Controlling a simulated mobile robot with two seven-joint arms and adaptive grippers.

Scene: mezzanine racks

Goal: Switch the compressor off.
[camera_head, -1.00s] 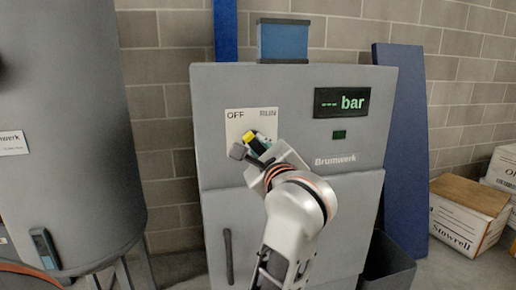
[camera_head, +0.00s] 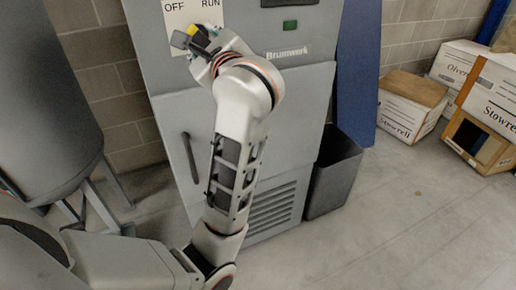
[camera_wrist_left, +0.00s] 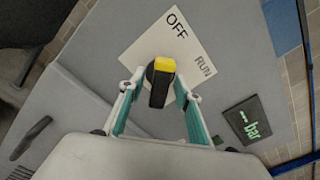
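The compressor cabinet (camera_head: 240,115) is grey, with a white switch plate (camera_head: 181,13) marked OFF and RUN at the top of the head view. The plate also shows in the left wrist view (camera_wrist_left: 138,50). Its dark knob (camera_wrist_left: 159,90) has a yellow end (camera_wrist_left: 164,65), which points toward the word OFF in the wrist view. My left gripper (camera_head: 193,42) is at the knob. In the wrist view its fingers (camera_wrist_left: 158,88) stand open on either side of the knob, with small gaps. The display (camera_wrist_left: 248,121) reads dashes and "bar". My right gripper is not in view.
A grey tank (camera_head: 50,100) on legs stands left of the cabinet. A dark bin (camera_head: 332,175) and a blue panel (camera_head: 358,75) are on its right. Cardboard boxes (camera_head: 408,108) lie further right. The floor at front right is clear.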

